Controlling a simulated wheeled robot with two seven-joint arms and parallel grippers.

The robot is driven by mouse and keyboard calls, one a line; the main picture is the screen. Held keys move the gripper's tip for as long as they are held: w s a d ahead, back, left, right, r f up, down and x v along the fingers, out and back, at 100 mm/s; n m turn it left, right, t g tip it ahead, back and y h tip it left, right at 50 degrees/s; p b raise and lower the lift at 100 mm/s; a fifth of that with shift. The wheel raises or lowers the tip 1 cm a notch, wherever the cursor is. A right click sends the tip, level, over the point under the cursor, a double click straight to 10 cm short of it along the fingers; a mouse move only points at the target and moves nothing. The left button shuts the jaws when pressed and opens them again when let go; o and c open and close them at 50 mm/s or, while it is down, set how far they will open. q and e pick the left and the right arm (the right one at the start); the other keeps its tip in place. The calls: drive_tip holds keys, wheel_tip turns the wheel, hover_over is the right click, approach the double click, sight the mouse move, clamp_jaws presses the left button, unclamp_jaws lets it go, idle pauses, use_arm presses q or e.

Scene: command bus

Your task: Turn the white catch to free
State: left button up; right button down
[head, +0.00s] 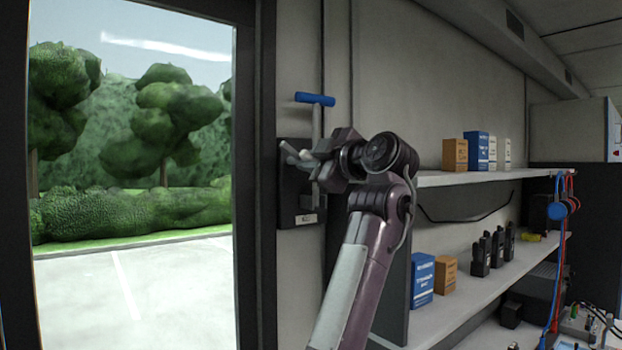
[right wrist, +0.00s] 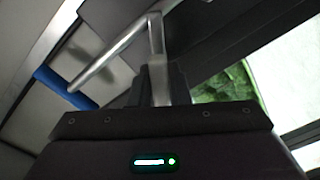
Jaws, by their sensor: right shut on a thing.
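A dark plate (head: 288,208) with a small label is mounted on the wall beside the door frame. A pale, whitish-grey lever, which I take to be the white catch (head: 291,152), sticks out to the left of my right gripper (head: 318,160). In the right wrist view the catch (right wrist: 115,52) is a bent bar, and one end runs down between the fingers (right wrist: 163,82). My right gripper is shut on it. The gripper hides part of the catch and plate, so its exact setting is unclear. My left gripper is not in view.
A blue T-handle (head: 315,99) on a grey shaft rises just above the gripper; it also shows in the right wrist view (right wrist: 65,88). A large door window (head: 130,150) is on the left. Shelves (head: 470,180) with boxes and radios stand close on the right.

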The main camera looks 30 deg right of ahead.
drive_tip(key=m+b, duration=0.1)
drive_tip(key=m, duration=0.1)
drive_tip(key=shift+f+m+b, duration=0.3)
drive_tip(key=shift+m+b, duration=0.1)
drive_tip(key=m+b, duration=0.1)
drive_tip(key=m, duration=0.1)
drive_tip(key=shift+m, duration=0.4)
drive_tip(key=m+b, duration=0.1)
drive_tip(key=m, duration=0.2)
drive_tip(key=shift+r, duration=0.1)
drive_tip(key=shift+m+b, duration=0.55)
drive_tip(key=shift+m, duration=0.75)
drive_tip(key=c, duration=1.4)
unclamp_jaws()
drive_tip(key=shift+r, duration=0.15)
